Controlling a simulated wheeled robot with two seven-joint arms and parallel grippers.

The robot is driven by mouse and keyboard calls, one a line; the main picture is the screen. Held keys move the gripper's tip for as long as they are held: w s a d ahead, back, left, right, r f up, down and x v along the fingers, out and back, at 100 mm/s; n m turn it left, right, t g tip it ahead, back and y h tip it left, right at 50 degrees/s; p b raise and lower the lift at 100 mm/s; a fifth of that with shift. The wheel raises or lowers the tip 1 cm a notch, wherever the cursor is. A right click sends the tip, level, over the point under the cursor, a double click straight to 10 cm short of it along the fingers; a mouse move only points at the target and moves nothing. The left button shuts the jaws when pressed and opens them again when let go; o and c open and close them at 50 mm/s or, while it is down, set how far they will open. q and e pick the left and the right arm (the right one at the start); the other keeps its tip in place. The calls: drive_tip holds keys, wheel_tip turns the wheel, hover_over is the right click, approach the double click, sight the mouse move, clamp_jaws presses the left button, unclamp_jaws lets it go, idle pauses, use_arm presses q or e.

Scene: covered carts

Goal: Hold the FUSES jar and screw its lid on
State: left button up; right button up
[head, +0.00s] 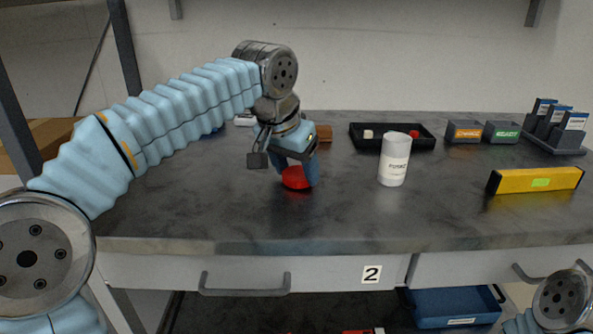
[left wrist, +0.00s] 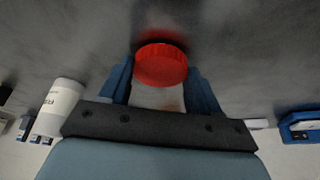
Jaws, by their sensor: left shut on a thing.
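The FUSES jar (head: 393,163) is a white upright cylinder on the dark worktop, right of my left gripper. Its top looks pale and bare, and its lettering is small and blurred. In the left wrist view the jar (left wrist: 61,103) shows at the left. A round red lid (head: 294,178) is between the blue fingers of my left gripper (head: 297,174), which points down. In the left wrist view the red lid (left wrist: 161,64) sits between the two fingertips. I cannot tell whether it touches the worktop. My right gripper is out of view.
A yellow bar-shaped box (head: 534,180) lies right of the jar. A black tray (head: 384,141) with small items stands behind it. Grey labelled boxes (head: 464,132) and a rack (head: 553,147) stand at the back right. The worktop between lid and jar is clear.

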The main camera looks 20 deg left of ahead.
use_arm(q)
drive_tip(key=shift+r, duration=0.45)
drive_tip(key=s+d+r, duration=0.6)
drive_tip(key=d+r, duration=0.5)
drive_tip(key=d, duration=0.1)
drive_tip(key=shift+s+d+r, duration=0.2)
drive_tip(key=shift+d+r, duration=0.05)
drive_tip(key=shift+r, duration=0.1)
